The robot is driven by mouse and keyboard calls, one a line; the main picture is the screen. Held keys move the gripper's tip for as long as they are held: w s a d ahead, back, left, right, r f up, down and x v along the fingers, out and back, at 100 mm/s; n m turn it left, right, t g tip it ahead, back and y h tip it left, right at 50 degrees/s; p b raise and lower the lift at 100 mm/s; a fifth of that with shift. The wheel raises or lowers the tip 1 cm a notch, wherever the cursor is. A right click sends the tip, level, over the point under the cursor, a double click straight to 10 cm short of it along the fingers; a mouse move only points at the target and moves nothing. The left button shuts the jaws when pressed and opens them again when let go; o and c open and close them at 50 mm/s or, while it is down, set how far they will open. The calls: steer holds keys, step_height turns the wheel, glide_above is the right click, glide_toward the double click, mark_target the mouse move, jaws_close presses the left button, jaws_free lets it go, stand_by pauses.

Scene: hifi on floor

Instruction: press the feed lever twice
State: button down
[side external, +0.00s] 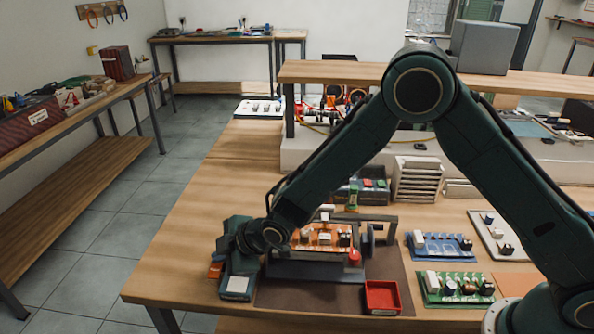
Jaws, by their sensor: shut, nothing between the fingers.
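A dark fixture (318,271) stands on a brown mat near the table's front edge and holds an orange circuit board (322,238). A red round knob (353,257) shows at the fixture's right front; it may be the feed lever, but I cannot tell for sure. My gripper (237,268) is low at the fixture's left side, shut with nothing visible in it. Its fingertips are hard to make out against the dark parts there. A small orange-red piece (215,269) shows just left of it. I cannot tell whether my gripper touches anything.
An open red tray (382,297) lies right of the fixture. A blue board (439,246) and a green board (455,288) lie farther right. A white slotted rack (415,179) stands behind, below a raised wooden shelf (340,72). The table's left part is clear.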

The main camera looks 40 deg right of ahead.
step_height(320, 180, up, 5)
steer(key=shift+r, duration=0.1)
stand_by(0.8)
stand_by(0.5)
